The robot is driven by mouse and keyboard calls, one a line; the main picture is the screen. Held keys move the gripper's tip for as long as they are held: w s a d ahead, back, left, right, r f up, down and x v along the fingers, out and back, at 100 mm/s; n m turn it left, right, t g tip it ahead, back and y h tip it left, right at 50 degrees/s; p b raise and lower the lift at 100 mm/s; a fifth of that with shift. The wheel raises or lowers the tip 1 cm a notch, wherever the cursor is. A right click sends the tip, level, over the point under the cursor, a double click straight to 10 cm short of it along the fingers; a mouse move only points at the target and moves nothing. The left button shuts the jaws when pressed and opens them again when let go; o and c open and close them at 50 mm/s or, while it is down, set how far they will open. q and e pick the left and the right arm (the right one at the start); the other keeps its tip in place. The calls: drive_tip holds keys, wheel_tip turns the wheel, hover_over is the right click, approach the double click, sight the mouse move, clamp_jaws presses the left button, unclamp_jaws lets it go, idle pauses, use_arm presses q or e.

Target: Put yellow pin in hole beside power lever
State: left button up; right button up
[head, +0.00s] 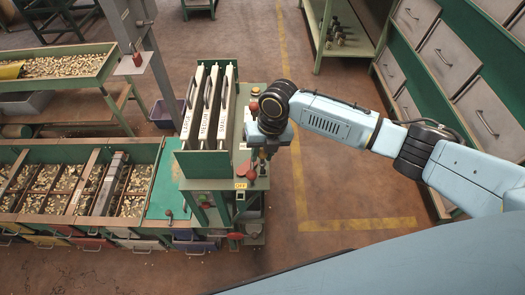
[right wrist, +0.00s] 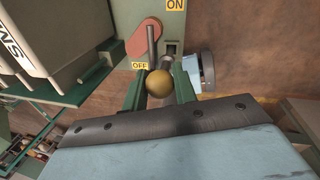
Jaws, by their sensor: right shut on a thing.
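The yellow pin (right wrist: 160,84) shows in the right wrist view as a round yellow knob with a short grey shaft beyond it. My right gripper (right wrist: 160,76) is shut on it, with a green finger on each side. It also shows at the green machine in the head view (head: 261,163). The power lever (right wrist: 152,40) is a grey rod on a red rounded plate, between the ON and OFF labels. A small dark hole (right wrist: 171,48) sits on a grey plate right of the lever, just beyond the pin. I cannot tell whether the pin's tip touches it. My left gripper is not in view.
The machine holds upright white panels (head: 206,103) left of the gripper. Bins of nuts (head: 125,190) stand at the left. A green drawer cabinet (head: 450,57) stands at the right. The floor (head: 345,180) between machine and cabinet is clear.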

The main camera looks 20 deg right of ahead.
drive_tip(key=shift+f+b, duration=1.3)
drive_tip(key=shift+f, duration=0.65)
drive_tip(key=o, duration=1.1)
drive_tip(key=r, duration=0.4)
drive_tip(key=d+r, duration=0.1)
drive_tip(key=r, duration=0.3)
drive_tip(key=d+r, duration=0.1)
drive_tip(key=r, duration=0.4)
drive_tip(key=shift+s+d+r, duration=0.1)
drive_tip(key=shift+s+d, duration=0.05)
drive_tip(key=shift+d, duration=0.1)
drive_tip(key=shift+r+p, duration=0.1)
drive_tip(key=shift+p, duration=0.25)
wheel_tip(320, 180, up, 9)
drive_tip(key=p, duration=0.9)
hover_over(262, 163)
drive_tip(key=d, duration=0.5)
drive_tip(key=shift+a+f, duration=0.2)
drive_tip(key=shift+a, duration=0.05)
